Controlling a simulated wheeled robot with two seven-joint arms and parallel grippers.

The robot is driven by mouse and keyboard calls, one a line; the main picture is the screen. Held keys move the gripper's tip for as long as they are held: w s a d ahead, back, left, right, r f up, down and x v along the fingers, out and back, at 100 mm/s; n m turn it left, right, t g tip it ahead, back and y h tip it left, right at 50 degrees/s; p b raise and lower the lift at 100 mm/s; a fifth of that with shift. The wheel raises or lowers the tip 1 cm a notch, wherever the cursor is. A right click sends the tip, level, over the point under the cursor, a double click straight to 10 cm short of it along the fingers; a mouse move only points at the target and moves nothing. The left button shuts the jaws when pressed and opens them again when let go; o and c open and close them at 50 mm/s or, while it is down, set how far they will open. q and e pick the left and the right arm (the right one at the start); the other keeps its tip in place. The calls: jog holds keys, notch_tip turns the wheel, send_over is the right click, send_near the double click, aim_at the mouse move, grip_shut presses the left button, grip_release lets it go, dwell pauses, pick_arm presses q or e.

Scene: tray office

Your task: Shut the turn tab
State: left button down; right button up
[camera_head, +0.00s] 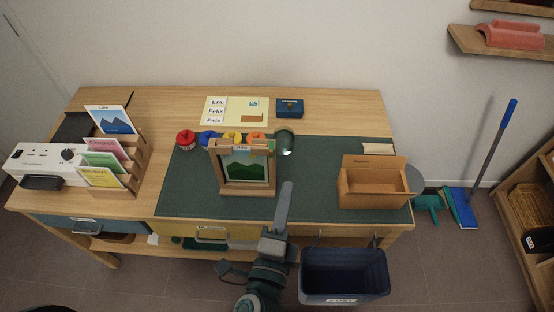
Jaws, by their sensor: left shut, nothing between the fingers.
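A wooden frame stand (246,190) holding a green mountain picture (245,170) stands upright on the dark green mat. Small coloured parts show along its top edge, including a small green piece (271,147) at the upper right. I cannot tell which small part is the turn tab. My left gripper (287,187) reaches up from the bottom of the picture. It is shut and empty, just right of the frame's lower right corner, apart from it as far as I can see. My right gripper is not in view.
The dark green mat (315,170) is clear between the frame and an open cardboard box (372,186). A dark bin (343,275) hangs at the desk front. A wooden card rack (132,165) stands left; a red pot (186,139) and a dark round object (284,142) stand behind.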

aim_at(271, 147)
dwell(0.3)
pick_arm(q)
jog(key=shift+w, duration=0.1)
jog(key=w+d+p, duration=0.2)
jog(key=w+p, duration=0.2)
jog(key=w, duration=0.6)
jog(key=a+p, duration=0.1)
jog(key=a, duration=0.1)
jog(key=s+a, duration=0.1)
jog(key=a, duration=0.1)
jog(key=shift+a+p, duration=0.1)
jog(key=shift+p, duration=0.25)
